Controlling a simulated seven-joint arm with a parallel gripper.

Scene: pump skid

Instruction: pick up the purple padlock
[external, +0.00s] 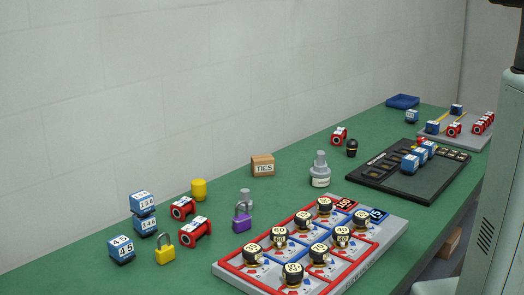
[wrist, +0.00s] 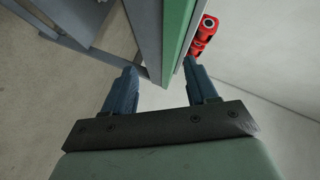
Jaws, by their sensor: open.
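The purple padlock (external: 242,221) stands on the green table in the external view, with a grey shackle on top. It sits between a red part and the red-framed grey panel. A small grey fitting (external: 246,195) is close behind it. My gripper (wrist: 160,72) shows only in the wrist view, with its two blue-grey fingers apart and nothing between them but the view past the table edge. The padlock does not show in the wrist view, and the gripper does not show in the external view.
Red spool parts (external: 195,232) and a yellow padlock (external: 165,250) stand left of the purple one. The panel (external: 225,268) with several black knobs is at its right. The wrist view shows the green table edge (wrist: 178,30) and a red part (wrist: 202,38).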

